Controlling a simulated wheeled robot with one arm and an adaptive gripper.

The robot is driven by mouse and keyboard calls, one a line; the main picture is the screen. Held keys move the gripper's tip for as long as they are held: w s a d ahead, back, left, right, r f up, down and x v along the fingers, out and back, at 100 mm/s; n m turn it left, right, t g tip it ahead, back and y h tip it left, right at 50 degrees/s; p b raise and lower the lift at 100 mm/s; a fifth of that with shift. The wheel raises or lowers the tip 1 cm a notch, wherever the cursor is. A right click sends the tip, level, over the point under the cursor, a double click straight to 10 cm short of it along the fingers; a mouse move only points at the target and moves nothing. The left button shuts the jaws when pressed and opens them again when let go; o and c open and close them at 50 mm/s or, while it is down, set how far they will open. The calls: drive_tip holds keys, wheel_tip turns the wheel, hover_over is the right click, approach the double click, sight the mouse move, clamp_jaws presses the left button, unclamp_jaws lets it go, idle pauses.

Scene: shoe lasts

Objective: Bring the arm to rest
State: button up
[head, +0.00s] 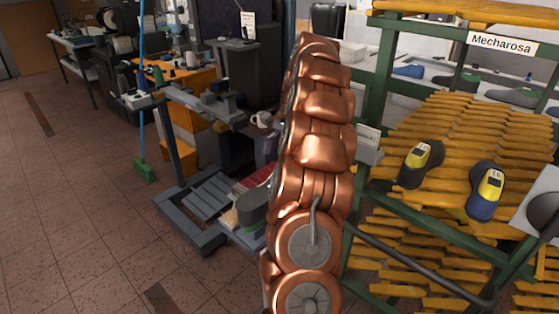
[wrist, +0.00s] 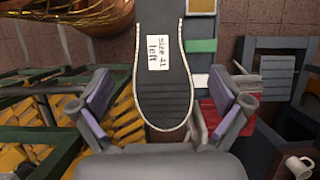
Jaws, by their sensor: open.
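My gripper (wrist: 160,104) shows in the wrist view, its two purple-padded fingers spread wide apart. A dark shoe last (wrist: 164,90) with a light rim and a white label reading "size 41 left" lies between the fingers in the picture, beyond them. The fingers do not close on it, and its far end is cut off by the top edge. In the head view my copper arm stands upright in the middle; the gripper is not clearly visible there.
A green rack with yellow slatted shelves (head: 430,130) stands right, holding dark lasts with yellow tops (head: 420,163). Left of the arm is a grey stand with a white mug (head: 262,119) and a red item (head: 258,178). A green broom (head: 144,170) stands left. Tiled floor is clear at left.

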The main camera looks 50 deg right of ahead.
idle(0.4)
drive_tip(key=s+a+r+n+g+h, duration=0.15)
drive_tip(key=a+n, duration=0.35)
drive_tip(key=a, duration=0.8)
drive_tip(key=s+a+r+n, duration=0.2)
drive_tip(key=a+n, duration=0.3)
drive_tip(key=a, duration=0.7)
drive_tip(key=s+a+f+n+h, duration=0.1)
drive_tip(key=s+a+f+n, duration=0.1)
drive_tip(key=s, duration=0.4)
drive_tip(key=s+a+f+n+h, duration=0.1)
drive_tip(key=s+a+f+n, duration=0.2)
drive_tip(key=s+a, duration=0.2)
drive_tip(key=s+a+f+n+h, duration=0.1)
drive_tip(key=s+a+f+n, duration=0.1)
drive_tip(key=s, duration=0.7)
drive_tip(key=shift+a+f+n, duration=0.2)
drive_tip(key=shift+a+n, duration=0.5)
drive_tip(key=shift+a, duration=0.55)
